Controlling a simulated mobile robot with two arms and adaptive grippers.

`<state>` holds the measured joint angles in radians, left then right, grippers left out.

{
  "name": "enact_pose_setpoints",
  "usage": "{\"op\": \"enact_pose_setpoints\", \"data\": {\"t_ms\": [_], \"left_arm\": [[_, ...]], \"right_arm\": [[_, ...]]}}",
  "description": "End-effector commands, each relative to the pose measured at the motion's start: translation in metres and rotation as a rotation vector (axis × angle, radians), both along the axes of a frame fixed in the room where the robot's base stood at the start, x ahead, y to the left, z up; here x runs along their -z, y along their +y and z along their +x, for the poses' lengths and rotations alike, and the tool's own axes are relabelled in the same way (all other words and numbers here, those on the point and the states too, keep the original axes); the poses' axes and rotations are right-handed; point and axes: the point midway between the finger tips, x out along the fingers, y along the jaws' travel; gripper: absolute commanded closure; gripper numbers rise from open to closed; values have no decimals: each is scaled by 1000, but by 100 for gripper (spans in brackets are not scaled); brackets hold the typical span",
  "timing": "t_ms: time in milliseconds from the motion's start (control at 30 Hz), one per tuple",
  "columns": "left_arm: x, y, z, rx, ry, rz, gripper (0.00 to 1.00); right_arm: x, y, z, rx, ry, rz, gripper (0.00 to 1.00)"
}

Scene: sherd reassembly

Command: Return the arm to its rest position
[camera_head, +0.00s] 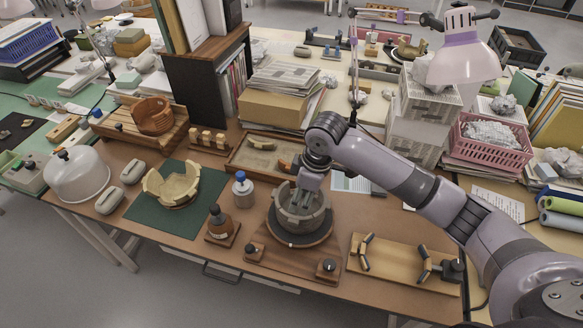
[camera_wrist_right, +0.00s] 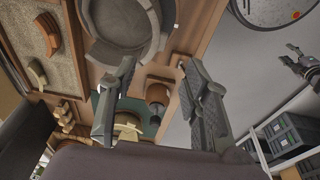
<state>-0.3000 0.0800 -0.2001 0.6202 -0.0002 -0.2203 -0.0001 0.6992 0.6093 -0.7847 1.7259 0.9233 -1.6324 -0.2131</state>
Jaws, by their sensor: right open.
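My right gripper (camera_head: 307,193) is over the grey round vessel (camera_head: 303,217) on the dark turntable (camera_head: 299,240). In the right wrist view, its two fingers (camera_wrist_right: 158,75) are apart with nothing between them, and the vessel (camera_wrist_right: 125,45) lies beyond one fingertip. I cannot tell whether the fingers touch the vessel. The right arm (camera_head: 400,180) reaches in from the right. No left arm shows in the head view. A small gripper-like part, seemingly my left gripper (camera_wrist_right: 303,63), shows at the right edge of the wrist view.
A sand tray (camera_head: 235,165) with sherds is behind the vessel. A cream broken bowl (camera_head: 172,185) sits on a green mat (camera_head: 150,215). A blue-capped bottle (camera_head: 243,190) and brown bottle (camera_head: 220,224) stand left. A wooden board (camera_head: 400,270) with clamps is right; a lamp (camera_head: 462,50) overhangs.

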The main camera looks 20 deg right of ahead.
Motion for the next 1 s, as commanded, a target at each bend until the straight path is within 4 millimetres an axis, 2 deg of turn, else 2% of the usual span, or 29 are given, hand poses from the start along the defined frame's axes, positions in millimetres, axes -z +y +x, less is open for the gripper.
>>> {"op": "enact_pose_setpoints", "data": {"t_ms": [167, 267, 367, 500, 633, 767, 1000], "left_arm": [[0, 0, 0, 0, 0, 0, 56], [0, 0, 0, 0, 0, 0, 56], [0, 0, 0, 0, 0, 0, 56], [0, -1, 0, 0, -1, -1, 56], [0, -1, 1, 0, -1, -1, 56], [0, -1, 1, 0, -1, -1, 56], [0, -1, 1, 0, -1, -1, 56]], "right_arm": [[1, 1, -1, 0, 1, 1, 57], [8, 8, -8, -3, 0, 11, 57], [21, 26, -27, -1, -8, 41, 57], [42, 54, -66, 47, -31, 109, 57], [53, 67, -102, 146, -58, 164, 57], [59, 63, -138, 289, -79, 195, 57], [62, 29, -189, 534, -102, 173, 57]]}}
